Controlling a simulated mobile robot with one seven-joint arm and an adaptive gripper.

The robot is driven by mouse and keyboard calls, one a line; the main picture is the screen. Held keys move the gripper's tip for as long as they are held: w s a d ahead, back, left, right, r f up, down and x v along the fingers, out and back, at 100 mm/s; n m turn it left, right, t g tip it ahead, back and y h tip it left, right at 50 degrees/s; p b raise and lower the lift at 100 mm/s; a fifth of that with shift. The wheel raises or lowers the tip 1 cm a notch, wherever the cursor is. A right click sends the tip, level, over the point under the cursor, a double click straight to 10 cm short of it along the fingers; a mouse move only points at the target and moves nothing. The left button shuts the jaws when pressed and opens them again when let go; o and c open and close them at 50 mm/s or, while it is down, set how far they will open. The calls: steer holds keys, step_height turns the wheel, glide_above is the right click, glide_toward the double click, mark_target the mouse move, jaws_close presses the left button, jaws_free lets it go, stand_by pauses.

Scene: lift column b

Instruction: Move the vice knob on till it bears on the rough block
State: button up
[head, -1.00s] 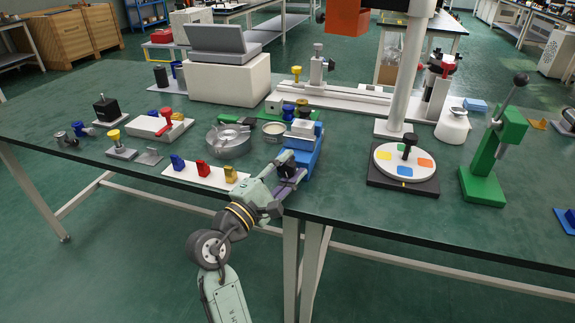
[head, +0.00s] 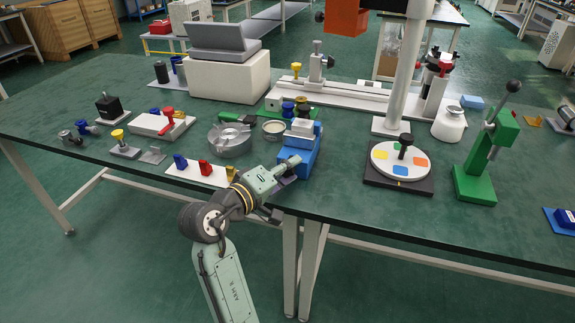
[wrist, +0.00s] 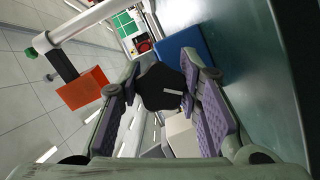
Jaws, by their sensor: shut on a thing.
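The blue vice (head: 303,158) stands at the front edge of the green bench. A pale block (head: 301,128) shows at its top; whether a jaw bears on it cannot be told. My gripper (head: 289,168) is at the vice's front left side and hides the knob in the head view. In the wrist view, my gripper (wrist: 162,86) has its purple-padded fingers on both sides of the dark vice knob (wrist: 158,90), which has a pale mark. It is shut on this knob. The blue vice body (wrist: 185,48) shows behind the knob.
A white strip with coloured knobs (head: 187,171) and a round grey chuck (head: 229,140) lie left of the vice. A turntable with coloured patches (head: 402,162) and a green press (head: 478,180) stand to the right. Bench space just right of the vice is clear.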

steer(key=shift+m+y, duration=0.5)
steer(key=shift+m, duration=0.3)
steer(key=o, duration=1.2)
steer(key=v, duration=1.2)
